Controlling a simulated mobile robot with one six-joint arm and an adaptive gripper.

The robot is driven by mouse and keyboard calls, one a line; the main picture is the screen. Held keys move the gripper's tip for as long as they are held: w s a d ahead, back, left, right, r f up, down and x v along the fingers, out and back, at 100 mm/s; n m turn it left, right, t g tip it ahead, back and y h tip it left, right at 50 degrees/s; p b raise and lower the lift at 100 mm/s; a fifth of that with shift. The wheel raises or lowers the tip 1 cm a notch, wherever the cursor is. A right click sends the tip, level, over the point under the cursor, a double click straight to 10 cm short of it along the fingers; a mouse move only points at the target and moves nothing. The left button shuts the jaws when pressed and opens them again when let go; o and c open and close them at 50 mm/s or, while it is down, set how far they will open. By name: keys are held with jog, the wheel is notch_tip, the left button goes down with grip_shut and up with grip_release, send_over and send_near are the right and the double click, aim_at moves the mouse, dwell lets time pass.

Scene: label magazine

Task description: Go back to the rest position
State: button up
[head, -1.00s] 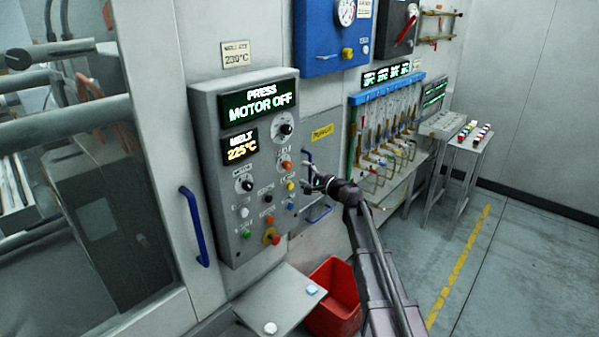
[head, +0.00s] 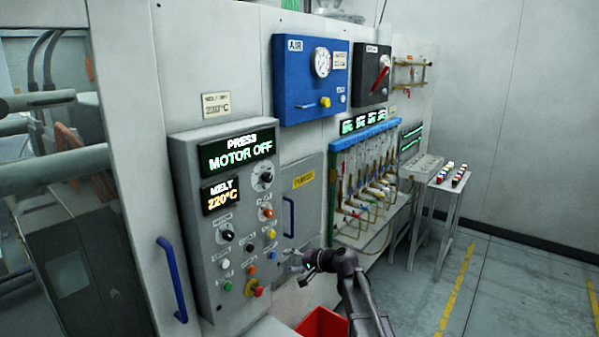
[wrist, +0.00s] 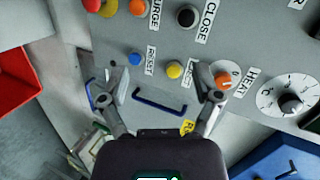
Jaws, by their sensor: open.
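My gripper (head: 297,262) is in front of the lower right side of the grey press control panel (head: 187,160) in the head view. In the wrist view my gripper (wrist: 158,98) has its two fingers spread wide with nothing between them. Behind the fingers are a blue button (wrist: 135,59), a yellow button (wrist: 174,70) and an orange HEAT knob (wrist: 222,80). The panel's displays read PRESS MOTOR OFF (head: 237,152) and MELT 220°C (head: 220,194).
A blue handle (head: 288,217) is on the wall to the right of the panel. A red bin (head: 322,325) stands below my arm. A blue-topped tube rack (head: 365,134) and a small stand with coloured items (head: 453,176) are further right. Open floor (head: 500,280) lies at the right.

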jog(key=s+d+f+n+g+h+b, duration=0.1)
jog(key=s+d+f+h, duration=0.3)
jog(key=s, duration=0.5)
jog(key=s+d+f+n+g+h, duration=0.1)
jog(key=s+d+f+g+h, duration=0.2)
jog(key=s+d, duration=0.5)
jog(key=s+d+f+n+g+h+b, duration=0.1)
jog(key=s+d+f+n+g+h, duration=0.1)
jog(key=s+d+f+h, duration=0.3)
jog(key=s+d+f+g, duration=0.1)
jog(key=s+d+f, duration=0.1)
jog(key=s, duration=0.2)
jog(key=shift+s+d+f+b, duration=0.3)
jog(key=shift+f, duration=0.05)
